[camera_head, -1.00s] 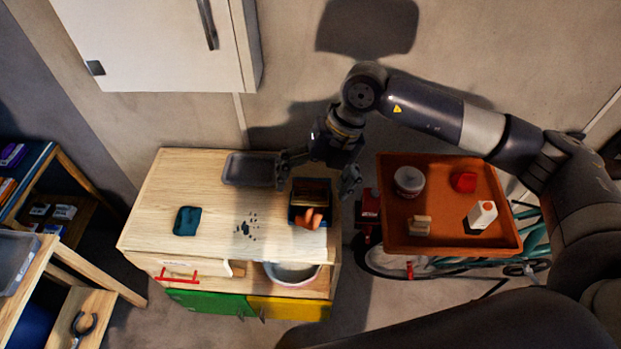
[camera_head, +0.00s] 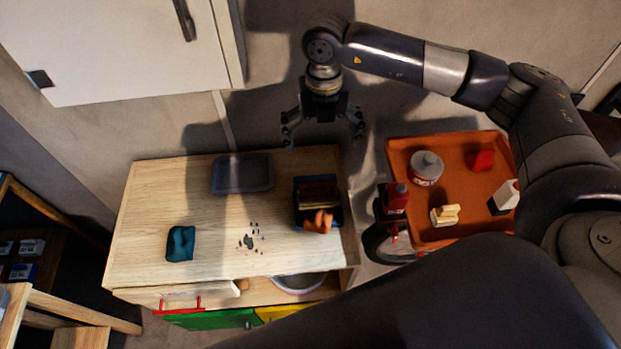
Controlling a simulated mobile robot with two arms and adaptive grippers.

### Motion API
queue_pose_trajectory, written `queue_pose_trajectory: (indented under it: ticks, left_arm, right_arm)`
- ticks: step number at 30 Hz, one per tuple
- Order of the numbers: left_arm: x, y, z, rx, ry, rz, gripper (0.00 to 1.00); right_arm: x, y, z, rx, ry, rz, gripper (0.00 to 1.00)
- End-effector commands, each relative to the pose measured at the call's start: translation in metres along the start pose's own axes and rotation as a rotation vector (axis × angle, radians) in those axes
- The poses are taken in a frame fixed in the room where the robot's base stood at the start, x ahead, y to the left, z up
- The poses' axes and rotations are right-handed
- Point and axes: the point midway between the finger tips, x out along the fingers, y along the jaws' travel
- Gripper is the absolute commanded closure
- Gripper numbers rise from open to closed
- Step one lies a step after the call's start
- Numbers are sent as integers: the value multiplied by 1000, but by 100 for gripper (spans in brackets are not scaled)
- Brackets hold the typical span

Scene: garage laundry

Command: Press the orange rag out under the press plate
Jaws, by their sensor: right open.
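The orange rag (camera_head: 319,221) lies at the front of a small dark blue box (camera_head: 338,222) near the right end of the wooden bench. A brown press plate (camera_head: 318,192) shows in the box behind the rag. Part of the rag bulges out at the front, and I cannot tell how much lies under the plate. My right gripper (camera_head: 322,138) is open and empty, apart from the box, above and behind it near the wall. My left gripper does not show.
On the bench (camera_head: 165,221) are a dark grey tray (camera_head: 242,173), a teal cloth (camera_head: 181,243) and dark specks (camera_head: 250,240). An orange tray (camera_head: 467,205) with a tin, a red block, a brush and a white bottle stands to the right. A white cabinet (camera_head: 105,45) hangs upper left.

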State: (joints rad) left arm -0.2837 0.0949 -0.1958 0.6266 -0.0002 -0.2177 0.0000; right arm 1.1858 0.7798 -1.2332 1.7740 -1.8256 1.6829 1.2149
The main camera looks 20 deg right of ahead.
Motion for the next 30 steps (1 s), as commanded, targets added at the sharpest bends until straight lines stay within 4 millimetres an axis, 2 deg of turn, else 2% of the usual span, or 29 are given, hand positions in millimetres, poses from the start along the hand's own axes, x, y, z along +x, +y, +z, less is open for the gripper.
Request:
queue_pose_trajectory:
  ticks: [1,6,11,16,20,30]
  left_arm:
    - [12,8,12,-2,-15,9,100]
    - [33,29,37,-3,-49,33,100]
    - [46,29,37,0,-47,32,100]
    - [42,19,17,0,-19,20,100]
    - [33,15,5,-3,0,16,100]
    - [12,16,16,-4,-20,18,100]
  right_arm:
    - [13,0,0,-1,0,0,0]
    - [35,1,0,-1,0,1,0]
    - [48,1,0,-1,0,2,0]
    - [55,1,-1,0,3,1,0]
    - [73,0,-2,0,5,-1,0]
    - [134,1,-1,1,3,1,0]
